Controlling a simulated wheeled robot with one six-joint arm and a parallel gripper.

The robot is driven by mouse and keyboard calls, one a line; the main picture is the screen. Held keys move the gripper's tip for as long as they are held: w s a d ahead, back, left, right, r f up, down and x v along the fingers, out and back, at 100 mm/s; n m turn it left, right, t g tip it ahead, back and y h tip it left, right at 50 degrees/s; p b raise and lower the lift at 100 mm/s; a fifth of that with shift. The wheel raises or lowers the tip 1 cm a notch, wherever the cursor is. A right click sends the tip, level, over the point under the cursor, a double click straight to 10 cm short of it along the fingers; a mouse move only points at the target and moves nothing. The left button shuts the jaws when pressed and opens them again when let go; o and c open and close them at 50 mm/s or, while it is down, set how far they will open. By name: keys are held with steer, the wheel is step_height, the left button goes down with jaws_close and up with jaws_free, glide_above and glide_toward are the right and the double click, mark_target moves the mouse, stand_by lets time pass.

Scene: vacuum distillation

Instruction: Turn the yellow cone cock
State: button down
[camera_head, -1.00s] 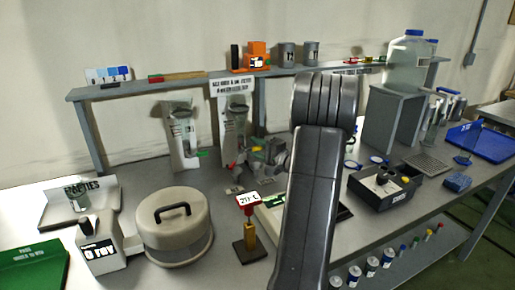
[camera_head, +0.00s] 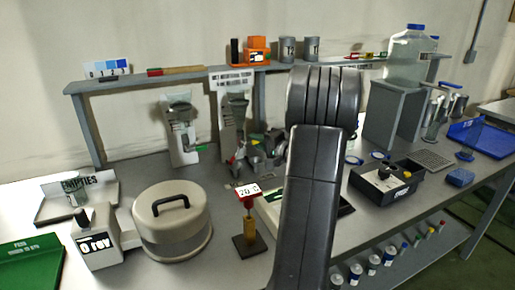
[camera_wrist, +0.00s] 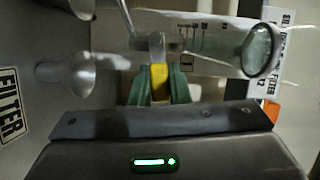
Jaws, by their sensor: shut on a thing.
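The yellow cone cock (camera_wrist: 159,82) shows in the middle of the wrist view, below a clear glass stem. My gripper (camera_wrist: 160,90) has its green finger pads on both sides of it and is shut on it. A clear graduated glass vessel (camera_wrist: 215,42) lies across the upper part of the wrist view. In the head view my gripper is mostly hidden behind my own arm, near the right glass apparatus (camera_head: 233,115), and the yellow cock cannot be made out there.
A second glass apparatus (camera_head: 181,130) stands to the left. A shelf (camera_head: 150,82) runs behind.

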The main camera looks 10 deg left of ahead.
mark_target(251, 141)
steer(key=n+b, duration=0.1)
steer(key=b, duration=0.1)
steer(key=n+h+b, duration=0.1)
steer(key=n+b, duration=0.1)
steer(key=shift+s+a+r+b, duration=0.1)
steer(key=shift+a+r+b, duration=0.1)
steer(key=shift+r+b, duration=0.2)
steer(key=n+b, duration=0.1)
steer(key=n+h+b, duration=0.1)
steer(key=r+h+b, duration=0.1)
steer(key=shift+s+a+n+b, duration=0.25)
steer(key=shift+a+n+b, duration=0.05)
steer(key=shift+a+n, duration=0.1)
steer(key=n+b, duration=0.1)
steer(key=r+n+h+b, duration=0.1)
steer(key=shift+s+a+n+h+b, duration=0.3)
steer(key=shift+a+b, duration=0.05)
steer(key=shift+a, duration=0.05)
steer(key=shift+s+a+r+n+t+h+b, duration=0.25)
steer(key=shift+n+h+b, duration=0.2)
steer(key=shift+n, duration=0.25)
steer(key=shift+s+a+r+n+t+h+b, duration=0.15)
steer(key=shift+a+n+t+h+b, duration=0.25)
steer(key=shift+n, duration=0.3)
steer(key=shift+f, duration=0.1)
steer(key=shift+d, duration=0.1)
steer(key=c, duration=1.4)
jaws_free()
steer(key=shift+o, duration=0.2)
